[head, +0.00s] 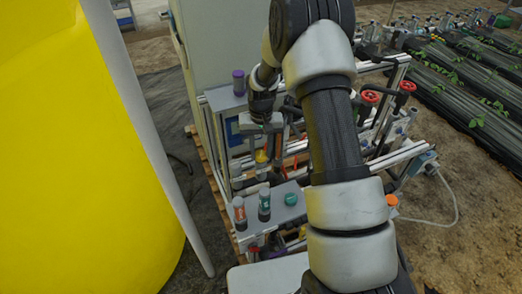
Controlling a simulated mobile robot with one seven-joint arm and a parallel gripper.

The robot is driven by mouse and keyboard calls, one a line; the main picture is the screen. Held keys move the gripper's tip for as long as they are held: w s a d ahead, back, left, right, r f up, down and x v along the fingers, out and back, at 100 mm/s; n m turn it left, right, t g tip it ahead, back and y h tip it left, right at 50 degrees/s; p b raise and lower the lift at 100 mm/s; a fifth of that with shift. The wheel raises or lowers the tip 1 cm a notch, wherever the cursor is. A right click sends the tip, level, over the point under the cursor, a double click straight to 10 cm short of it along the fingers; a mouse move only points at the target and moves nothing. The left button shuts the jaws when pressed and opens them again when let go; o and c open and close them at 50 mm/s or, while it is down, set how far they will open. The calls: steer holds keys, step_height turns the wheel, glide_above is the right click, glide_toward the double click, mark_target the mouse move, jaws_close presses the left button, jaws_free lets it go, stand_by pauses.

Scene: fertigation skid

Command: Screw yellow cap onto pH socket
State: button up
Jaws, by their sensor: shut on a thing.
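My gripper (262,147) points down over the skid, left of my arm. It is shut on the yellow cap (261,157), which shows just below the fingers. A grey fitting, which may be the pH socket, stands close under the cap; the label cannot be read. I cannot tell whether the cap touches it or how far it sits on it. The fingers and wrist hide part of the area behind the cap.
A grey shelf (284,215) in front carries an orange-banded bottle (240,214), a teal-banded bottle (264,206) and a teal cap (291,199). A purple-topped cylinder (239,82) stands behind left. Red valve handles (407,87) are right. A yellow tank (80,150) fills the left.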

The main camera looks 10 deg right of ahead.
steer(key=o, duration=0.5)
steer(key=shift+c, duration=0.2)
steer(key=shift+o, duration=0.2)
steer(key=shift+f, duration=0.3)
steer(key=shift+c, duration=0.5)
steer(key=c, duration=0.5)
steer(key=shift+m+b, duration=0.45)
steer(key=shift+m, duration=1.05)
steer(key=shift+c, duration=0.2)
